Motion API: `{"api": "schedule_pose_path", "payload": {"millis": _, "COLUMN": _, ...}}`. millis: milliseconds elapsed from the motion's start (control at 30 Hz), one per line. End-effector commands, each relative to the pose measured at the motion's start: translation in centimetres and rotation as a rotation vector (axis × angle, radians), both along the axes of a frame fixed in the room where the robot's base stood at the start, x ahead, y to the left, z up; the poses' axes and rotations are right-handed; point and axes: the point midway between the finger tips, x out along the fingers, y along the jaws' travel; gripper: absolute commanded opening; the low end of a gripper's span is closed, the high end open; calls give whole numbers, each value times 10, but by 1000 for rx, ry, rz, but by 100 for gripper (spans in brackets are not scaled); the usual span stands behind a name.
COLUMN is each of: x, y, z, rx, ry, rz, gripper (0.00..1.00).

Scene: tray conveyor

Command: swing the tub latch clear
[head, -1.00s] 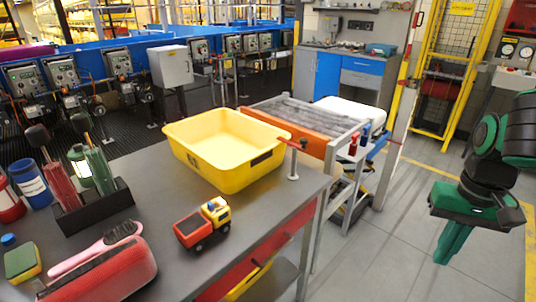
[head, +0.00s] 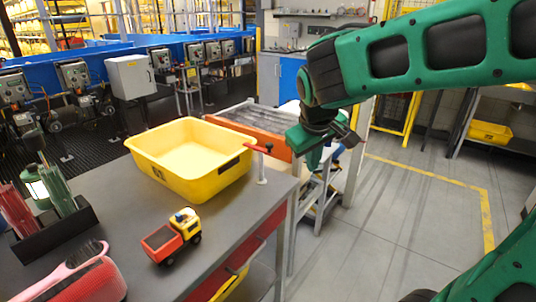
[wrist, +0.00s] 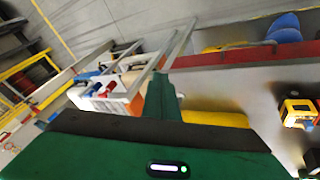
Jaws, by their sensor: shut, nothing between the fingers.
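The yellow tub (head: 190,160) stands upright on the grey table, near its far right edge. The latch is a red bar (head: 258,148) on a short pale post (head: 263,172) at the tub's right corner, with the bar reaching over to the tub's rim. My gripper (head: 313,160) hangs to the right of the latch, pointing down, apart from it. It is shut and empty. In the wrist view my green fingers (wrist: 161,96) show together, with a yellow strip (wrist: 215,118), likely the tub, beside them. The latch cannot be made out there.
An orange-fronted roller conveyor (head: 245,132) lies behind the tub. A toy truck (head: 172,236), a black tool holder (head: 55,233) and a red case with a pink brush (head: 85,280) sit on the table. Open floor (head: 400,220) lies right of the table.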

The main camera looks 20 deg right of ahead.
Motion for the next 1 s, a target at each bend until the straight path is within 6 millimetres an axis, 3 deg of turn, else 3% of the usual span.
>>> {"api": "schedule_pose_path", "payload": {"millis": 33, "x": 23, "y": 31, "z": 8, "rx": -28, "ry": -35, "rz": 92, "gripper": 0}}
{"api": "schedule_pose_path", "payload": {"millis": 100, "x": 45, "y": 66, "z": 18, "rx": -59, "ry": -80, "rz": 189, "gripper": 0}}
{"api": "schedule_pose_path", "payload": {"millis": 200, "x": 63, "y": 101, "z": 28, "rx": -88, "ry": -124, "rz": 281, "gripper": 0}}
{"api": "schedule_pose_path", "payload": {"millis": 300, "x": 70, "y": 118, "z": 33, "rx": -99, "ry": -146, "rz": 321, "gripper": 0}}
{"api": "schedule_pose_path", "payload": {"millis": 733, "x": 74, "y": 119, "z": 30, "rx": -102, "ry": -149, "rz": 326, "gripper": 0}}
{"api": "schedule_pose_path", "payload": {"millis": 1000, "x": 95, "y": 113, "z": -1, "rx": -102, "ry": -144, "rz": 325, "gripper": 0}}
